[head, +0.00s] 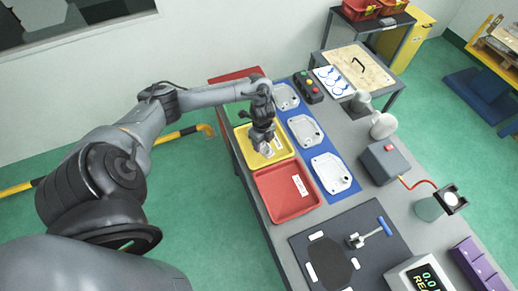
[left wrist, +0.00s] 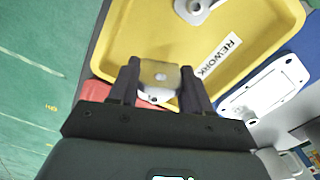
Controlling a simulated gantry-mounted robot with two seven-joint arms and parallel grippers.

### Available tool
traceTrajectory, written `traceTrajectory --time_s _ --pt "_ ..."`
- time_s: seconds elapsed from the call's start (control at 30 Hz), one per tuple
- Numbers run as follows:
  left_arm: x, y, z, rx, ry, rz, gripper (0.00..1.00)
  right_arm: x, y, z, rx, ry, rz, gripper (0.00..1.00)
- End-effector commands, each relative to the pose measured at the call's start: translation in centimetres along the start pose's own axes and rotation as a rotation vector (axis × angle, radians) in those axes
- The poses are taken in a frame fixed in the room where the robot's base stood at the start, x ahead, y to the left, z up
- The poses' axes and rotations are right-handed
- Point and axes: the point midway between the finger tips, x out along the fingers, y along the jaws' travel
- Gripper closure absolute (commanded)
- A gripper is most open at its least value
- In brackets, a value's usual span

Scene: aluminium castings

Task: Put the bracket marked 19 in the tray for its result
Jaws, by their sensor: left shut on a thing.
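My left gripper (head: 262,146) is over the yellow tray (head: 283,156). In the left wrist view the gripper (left wrist: 160,88) is shut on a small bracket (left wrist: 160,75) with a tan-grey block face and a pale rounded lower part. No number can be read on it. The yellow tray (left wrist: 120,40) carries a label reading REWORK (left wrist: 220,54). Another pale grey casting (left wrist: 197,8) lies in that tray at the top edge of the wrist view. I cannot tell whether the held bracket touches the tray. My right gripper is not in view.
A red tray (head: 268,186) adjoins the yellow one on its near side. Several pale castings (head: 330,172) lie on a blue strip to the right. A button box (head: 307,87), a dark pad (head: 350,217) with a blue-handled tool (head: 384,226) and a grey box (head: 382,162) stand on the bench.

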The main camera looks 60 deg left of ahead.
Motion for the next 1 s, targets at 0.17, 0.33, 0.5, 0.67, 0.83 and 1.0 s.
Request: traceTrajectory --time_s 0.17,0.33,0.5,0.67,0.83,1.0 --pt "0.5 0.4 1.1 0.0 -0.001 -0.001 0.88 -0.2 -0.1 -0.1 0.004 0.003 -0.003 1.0" --pt "1.3 0.5 1.1 0.0 0.001 0.0 0.88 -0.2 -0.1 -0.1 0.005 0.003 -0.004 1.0" --pt "3.5 0.5 1.1 -0.002 0.001 0.0 0.88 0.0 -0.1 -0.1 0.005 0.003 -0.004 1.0" --pt "4.6 0.4 1.2 0.0 0.0 -0.002 0.88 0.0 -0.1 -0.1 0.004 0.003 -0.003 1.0" --pt "4.6 0.4 1.2 0.001 0.0 -0.002 0.88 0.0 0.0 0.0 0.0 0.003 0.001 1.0" --pt "4.9 0.4 1.2 0.001 0.0 -0.002 0.88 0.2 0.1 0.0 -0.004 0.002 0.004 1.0"
